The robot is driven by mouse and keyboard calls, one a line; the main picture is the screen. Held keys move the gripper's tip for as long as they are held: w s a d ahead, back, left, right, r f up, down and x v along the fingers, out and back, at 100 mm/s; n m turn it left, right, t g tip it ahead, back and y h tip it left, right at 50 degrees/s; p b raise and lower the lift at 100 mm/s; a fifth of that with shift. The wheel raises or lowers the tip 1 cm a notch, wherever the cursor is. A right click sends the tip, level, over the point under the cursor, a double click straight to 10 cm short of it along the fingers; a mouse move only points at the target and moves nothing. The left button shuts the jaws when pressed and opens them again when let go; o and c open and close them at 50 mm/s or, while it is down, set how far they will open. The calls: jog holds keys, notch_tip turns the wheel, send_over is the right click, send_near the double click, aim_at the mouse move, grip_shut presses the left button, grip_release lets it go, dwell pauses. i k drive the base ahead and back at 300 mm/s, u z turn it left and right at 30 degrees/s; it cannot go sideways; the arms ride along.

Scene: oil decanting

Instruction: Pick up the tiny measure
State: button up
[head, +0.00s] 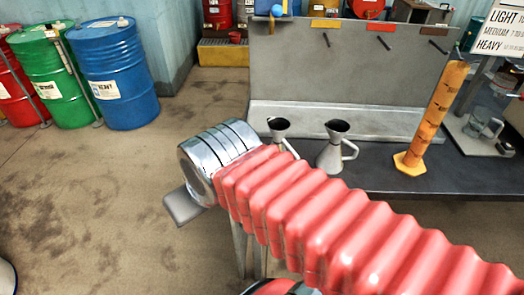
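Two metal measures with dark open mouths stand upright on the dark workbench (390,180). The smaller measure (279,129) is on the left, its lower part hidden behind my red ribbed arm. The larger measure (336,150) with a side handle stands just right of it. I cannot tell from labels which is the tiny one. My gripper (183,207) shows as a grey piece beyond my chrome wrist, left of the bench and apart from both measures. Its fingers are mostly hidden, so its opening does not show.
An orange graduated cylinder (436,115) stands tilted-looking on the bench right of the measures. A clear glass jug (482,128) is farther right. A grey back panel (350,70) rises behind the measures. Blue (115,75), green (47,78) and red drums (15,95) stand back left.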

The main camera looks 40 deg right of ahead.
aim_at(278, 126)
jog(key=u, duration=2.05)
jog(key=k, duration=1)
jog(key=u, duration=0.2)
